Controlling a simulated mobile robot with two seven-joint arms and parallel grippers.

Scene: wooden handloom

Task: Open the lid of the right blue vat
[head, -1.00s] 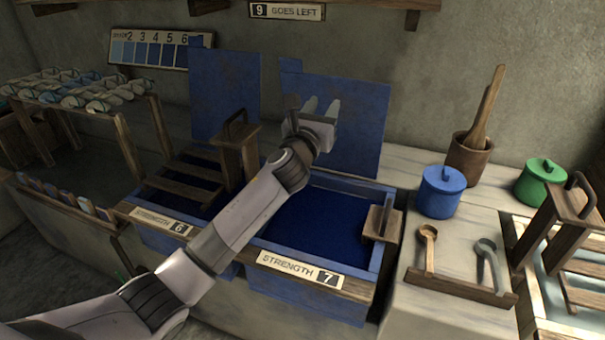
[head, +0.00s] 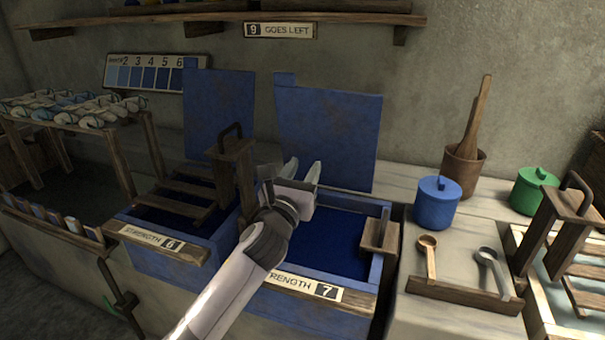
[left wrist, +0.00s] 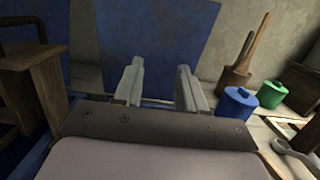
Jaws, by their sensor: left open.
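The right blue vat (head: 376,278) is labelled strength 7 and holds dark blue liquid. Its blue lid (head: 330,135) stands upright at the vat's back edge, so the vat is open. The lid also fills the upper middle of the left wrist view (left wrist: 160,45). My left gripper (head: 302,176) is over the back left part of the vat, in front of the lid's lower part. Its two fingers (left wrist: 155,88) are apart with nothing between them. My right gripper is not in view.
The left vat (head: 150,262) also has its lid (head: 218,105) raised, with a wooden rack (head: 232,165) beside my gripper. A shelf (head: 220,18) hangs above.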

